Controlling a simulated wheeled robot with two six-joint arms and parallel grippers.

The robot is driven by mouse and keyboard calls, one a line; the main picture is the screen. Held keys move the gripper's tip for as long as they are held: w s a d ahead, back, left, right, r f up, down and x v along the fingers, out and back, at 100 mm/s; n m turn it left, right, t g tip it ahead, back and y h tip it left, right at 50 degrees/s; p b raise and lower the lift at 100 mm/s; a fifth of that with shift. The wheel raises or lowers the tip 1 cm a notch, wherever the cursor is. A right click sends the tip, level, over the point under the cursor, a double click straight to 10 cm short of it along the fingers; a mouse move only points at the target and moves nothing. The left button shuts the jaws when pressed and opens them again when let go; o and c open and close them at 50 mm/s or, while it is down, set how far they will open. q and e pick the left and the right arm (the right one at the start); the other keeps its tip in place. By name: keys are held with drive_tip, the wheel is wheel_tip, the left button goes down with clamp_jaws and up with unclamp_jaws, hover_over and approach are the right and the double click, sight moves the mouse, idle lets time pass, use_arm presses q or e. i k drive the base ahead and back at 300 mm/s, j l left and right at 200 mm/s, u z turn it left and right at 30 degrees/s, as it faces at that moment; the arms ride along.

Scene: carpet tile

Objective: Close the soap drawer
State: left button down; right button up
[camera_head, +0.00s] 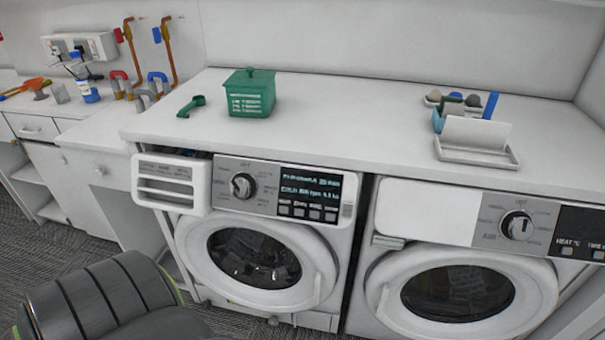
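The soap drawer (170,185) is a white drawer at the top left of the left washing machine (325,258). Its front stands out from the machine's panel, and a dark gap shows above and behind it, so it is pulled open. The control panel with a round knob (243,186) and a lit display is just right of the drawer. A dark grey segmented link of my arm fills the lower left, below the drawer and apart from it. Neither of my grippers shows in this view.
A second machine (460,290) stands to the right, door shut. A side cabinet (90,168) stands at left. Carpet floor lies in front.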

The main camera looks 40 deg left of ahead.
sight(165, 180)
drive_tip(key=u, duration=2.3)
